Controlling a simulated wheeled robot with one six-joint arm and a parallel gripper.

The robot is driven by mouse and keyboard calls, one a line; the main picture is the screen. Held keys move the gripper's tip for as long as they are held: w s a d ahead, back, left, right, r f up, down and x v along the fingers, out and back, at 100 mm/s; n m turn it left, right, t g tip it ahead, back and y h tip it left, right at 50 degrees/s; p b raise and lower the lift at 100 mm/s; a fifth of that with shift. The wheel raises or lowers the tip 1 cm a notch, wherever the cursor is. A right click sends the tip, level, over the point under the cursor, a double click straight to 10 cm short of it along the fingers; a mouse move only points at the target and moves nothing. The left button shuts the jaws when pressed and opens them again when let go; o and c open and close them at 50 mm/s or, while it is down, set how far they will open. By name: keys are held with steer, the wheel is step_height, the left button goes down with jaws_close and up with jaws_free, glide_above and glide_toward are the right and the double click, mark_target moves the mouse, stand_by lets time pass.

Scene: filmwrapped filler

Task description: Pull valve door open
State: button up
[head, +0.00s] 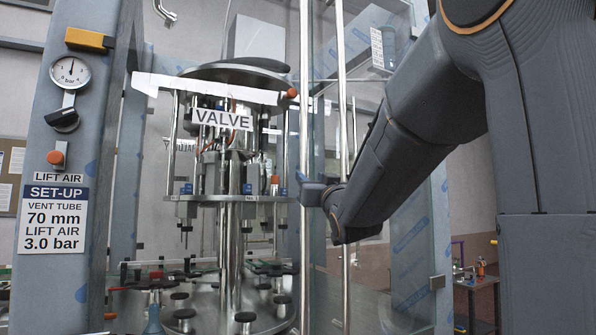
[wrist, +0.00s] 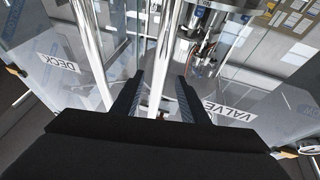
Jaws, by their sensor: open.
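The valve door is a clear panel with a VALVE label (head: 222,119) in the head view; the label (wrist: 230,112) also shows at right in the wrist view. A tall vertical steel bar handle (head: 304,90) runs along the door's right side. My gripper (head: 312,194) is at this bar, reaching in from the right. In the wrist view my gripper (wrist: 158,84) is open, with the valve-side bar (wrist: 173,35) running between its two dark fingers. I cannot tell whether either finger touches the bar. The fingertips are partly hidden in the head view.
A second steel bar (wrist: 90,45) stands close left of my fingers, beside a panel labelled DECK (wrist: 57,60). Filling machinery (head: 230,210) stands behind the glass. A blue-grey post (head: 65,120) with a gauge is at left. A small table (head: 475,285) stands far right.

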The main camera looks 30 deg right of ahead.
mark_target(306, 174)
steer(key=shift+p+x, duration=1.35)
steer(key=shift+x, duration=2.25)
steer(key=shift+f, duration=0.15)
steer(key=shift+c, duration=0.4)
jaws_close()
